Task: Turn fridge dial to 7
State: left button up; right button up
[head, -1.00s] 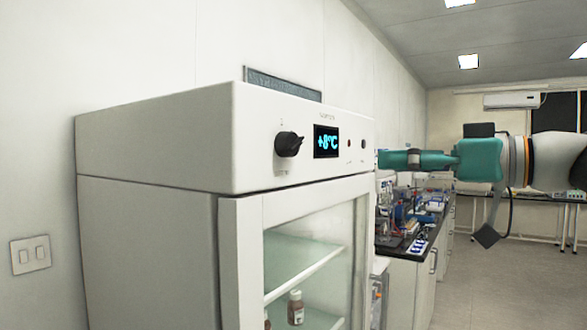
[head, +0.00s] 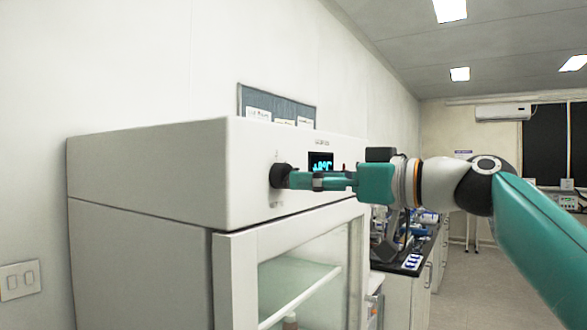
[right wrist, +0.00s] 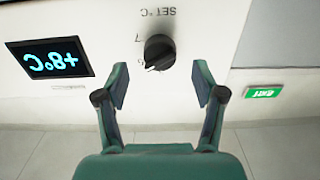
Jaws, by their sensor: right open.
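The fridge (head: 150,170) is a white cabinet with a glass door on the left. Its black dial (head: 278,175) sits on the front panel, partly covered by my right gripper in the head view. The right wrist view shows the dial (right wrist: 159,52) upside down, with a small 7 beside it. The display (right wrist: 50,58) reads +8°C. My right gripper (right wrist: 161,88) is open, its two fingers apart on either side below the dial in that picture, with nothing between them. In the head view the right gripper (head: 292,179) reaches the dial from the right. My left gripper is not in view.
A dark board (head: 277,106) with papers shows behind the fridge top. A lab bench (head: 400,268) with equipment stands right of the fridge. A wall switch (head: 20,280) is at far left. Open floor lies at the right.

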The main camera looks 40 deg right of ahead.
aim_at(285, 176)
jog(key=shift+p+x, duration=0.45)
jog(key=shift+x, duration=1.55)
jog(key=shift+c, duration=0.4)
jog(key=c, duration=1.1)
